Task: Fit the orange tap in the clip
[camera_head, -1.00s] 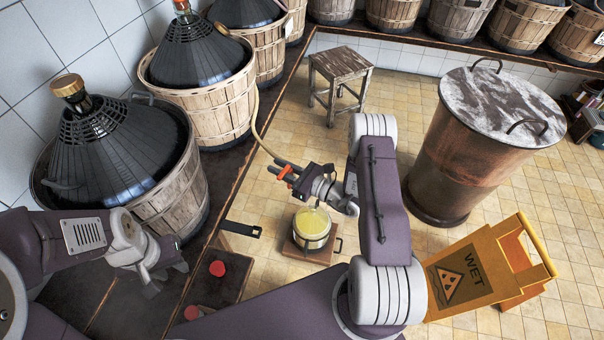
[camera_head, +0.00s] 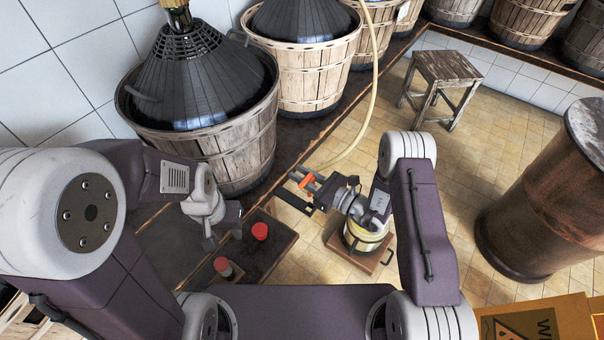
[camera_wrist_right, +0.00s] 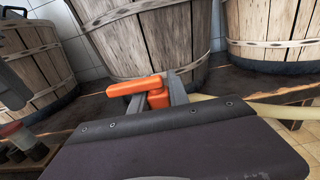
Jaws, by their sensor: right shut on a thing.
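The orange tap (camera_head: 307,182) is on the end of a pale hose (camera_head: 366,130). My right gripper (camera_head: 318,186) is shut on it. In the right wrist view the tap (camera_wrist_right: 139,88) sits between the fingers, with its orange handle pointing left. The black clip (camera_head: 294,201) sticks out from the edge of the dark bench. The tap is close above it in the head view; I cannot tell whether they touch. My left gripper (camera_head: 222,228) is empty over the bench, left of the clip, with its fingers apart.
Two red-capped items (camera_head: 260,231) (camera_head: 222,266) stand on a dark tray near the bench edge. A jar of yellow liquid (camera_head: 362,238) stands on a wooden stand below my right gripper. Basketed demijohns (camera_head: 235,150) line the bench. A stool (camera_head: 440,85) and copper drum (camera_head: 530,220) stand beyond.

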